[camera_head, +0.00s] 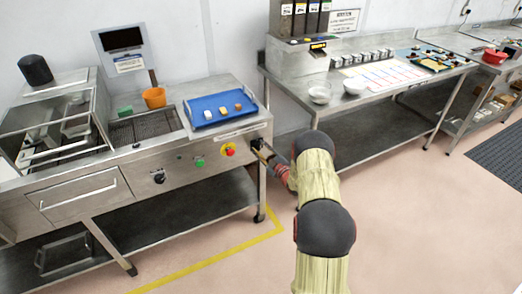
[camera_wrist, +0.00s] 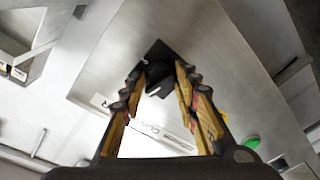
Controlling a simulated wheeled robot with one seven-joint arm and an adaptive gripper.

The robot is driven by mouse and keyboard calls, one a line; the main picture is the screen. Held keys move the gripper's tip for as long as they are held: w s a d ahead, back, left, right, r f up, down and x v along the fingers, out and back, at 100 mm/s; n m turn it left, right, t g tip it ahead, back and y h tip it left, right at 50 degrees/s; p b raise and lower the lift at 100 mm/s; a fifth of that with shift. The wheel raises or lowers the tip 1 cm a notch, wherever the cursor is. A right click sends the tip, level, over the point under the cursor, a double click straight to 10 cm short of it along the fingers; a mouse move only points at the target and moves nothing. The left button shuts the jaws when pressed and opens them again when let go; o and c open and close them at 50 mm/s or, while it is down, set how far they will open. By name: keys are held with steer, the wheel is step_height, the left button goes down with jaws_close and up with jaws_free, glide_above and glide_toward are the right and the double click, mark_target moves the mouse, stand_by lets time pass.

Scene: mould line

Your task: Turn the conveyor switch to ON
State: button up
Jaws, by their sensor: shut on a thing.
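The switch is a black knob (camera_wrist: 157,82) on a dark square plate (camera_wrist: 158,52) on the machine's steel front panel. In the wrist view it sits between the two fingertips of my gripper (camera_wrist: 161,74). In the head view my gripper (camera_head: 262,152) reaches the right end of the front panel, where the dark switch (camera_head: 255,143) is partly hidden by the fingers. My gripper is shut on the knob. The knob's exact pointing direction and its ON/OFF marks are too small to read.
Left of the switch are a red-and-yellow stop button (camera_head: 228,150), a green button (camera_head: 199,162) and another black knob (camera_head: 159,177). A blue tray (camera_head: 204,122) with small blocks and an orange cup (camera_head: 154,97) stand above. A steel table (camera_head: 340,90) is behind right.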

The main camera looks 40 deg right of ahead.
steer(key=m, duration=0.6)
steer(key=f+m+b, duration=0.1)
steer(key=m, duration=0.1)
steer(key=shift+a+m+t+h, duration=0.3)
steer(key=shift+m, duration=0.1)
steer(key=m, duration=0.4)
steer(key=shift+m+h, duration=0.3)
steer(key=shift+h, duration=0.1)
steer(key=shift+a+m, duration=0.1)
steer(key=shift+m, duration=1.5)
steer(key=shift+c, duration=0.5)
steer(key=shift+r, duration=0.15)
steer(key=o, duration=1.2)
steer(key=shift+d+r, duration=0.1)
steer(key=shift+d, duration=0.1)
steer(key=shift+c, duration=0.2)
steer(key=shift+h, duration=0.3)
